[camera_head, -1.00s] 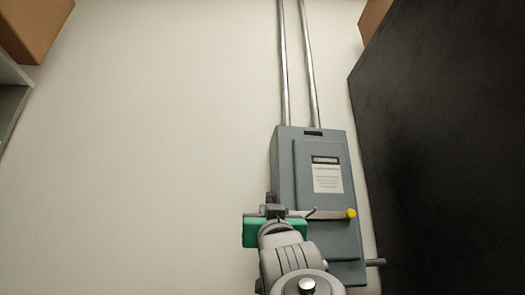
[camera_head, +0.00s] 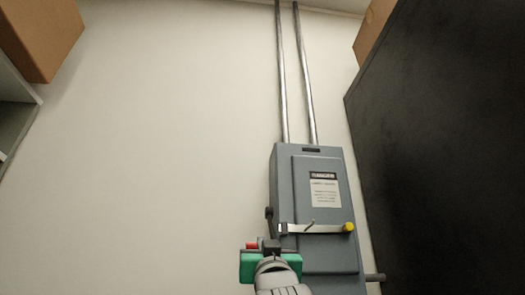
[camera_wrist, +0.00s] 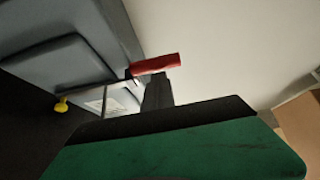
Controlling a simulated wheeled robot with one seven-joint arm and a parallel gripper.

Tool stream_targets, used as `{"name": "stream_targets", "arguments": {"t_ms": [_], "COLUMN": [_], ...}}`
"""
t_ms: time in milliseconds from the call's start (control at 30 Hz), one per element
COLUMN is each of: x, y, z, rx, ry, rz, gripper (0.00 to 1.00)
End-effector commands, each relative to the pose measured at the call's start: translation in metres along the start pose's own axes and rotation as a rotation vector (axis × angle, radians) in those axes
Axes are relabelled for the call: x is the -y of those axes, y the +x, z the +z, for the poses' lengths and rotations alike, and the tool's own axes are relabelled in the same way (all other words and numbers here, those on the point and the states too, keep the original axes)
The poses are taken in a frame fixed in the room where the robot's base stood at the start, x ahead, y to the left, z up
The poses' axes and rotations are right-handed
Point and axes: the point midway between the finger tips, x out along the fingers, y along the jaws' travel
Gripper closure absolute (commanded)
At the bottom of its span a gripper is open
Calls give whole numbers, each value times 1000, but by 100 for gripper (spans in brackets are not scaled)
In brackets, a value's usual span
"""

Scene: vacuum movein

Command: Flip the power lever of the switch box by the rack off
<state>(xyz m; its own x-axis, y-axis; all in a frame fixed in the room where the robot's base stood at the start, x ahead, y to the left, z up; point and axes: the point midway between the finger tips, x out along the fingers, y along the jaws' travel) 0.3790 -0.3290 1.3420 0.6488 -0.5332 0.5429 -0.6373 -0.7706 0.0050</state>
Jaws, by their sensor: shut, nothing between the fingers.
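The grey switch box (camera_head: 318,255) is on the wall, right of centre in the head view, and fills the upper left of the wrist view (camera_wrist: 55,50). A dark lever part (camera_head: 268,212) shows at its left side. A red handle (camera_head: 251,245) sits lower, just left of my fingers; it also shows in the wrist view (camera_wrist: 155,64). My gripper (camera_head: 271,243) is shut and empty, low at the box's left edge. In the wrist view its dark fingers (camera_wrist: 157,92) are right by the red handle; I cannot tell if they touch.
A metal bar (camera_head: 310,228) with a yellow knob (camera_head: 348,227) crosses the box front. Two conduits (camera_head: 302,80) rise above it. The black rack (camera_head: 440,150) stands close on the right. The wall (camera_head: 170,150) at left is clear. A cardboard box (camera_head: 40,35) is upper left.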

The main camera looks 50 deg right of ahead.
Motion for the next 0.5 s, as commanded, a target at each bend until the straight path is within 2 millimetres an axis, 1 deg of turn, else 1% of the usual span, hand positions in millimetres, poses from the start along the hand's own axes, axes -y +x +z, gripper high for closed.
{"name": "stream_targets", "arguments": {"t_ms": [33, 367, 467, 500], "x": [-3, -2, 0, 2], "y": [6, 5, 3, 2], "z": [31, 29, 20, 13], "rx": [52, 50, 45, 41], "ry": [9, 9, 10, 10], "rz": [1, -1, -3, -4], "gripper": [100, 100, 100, 100]}}
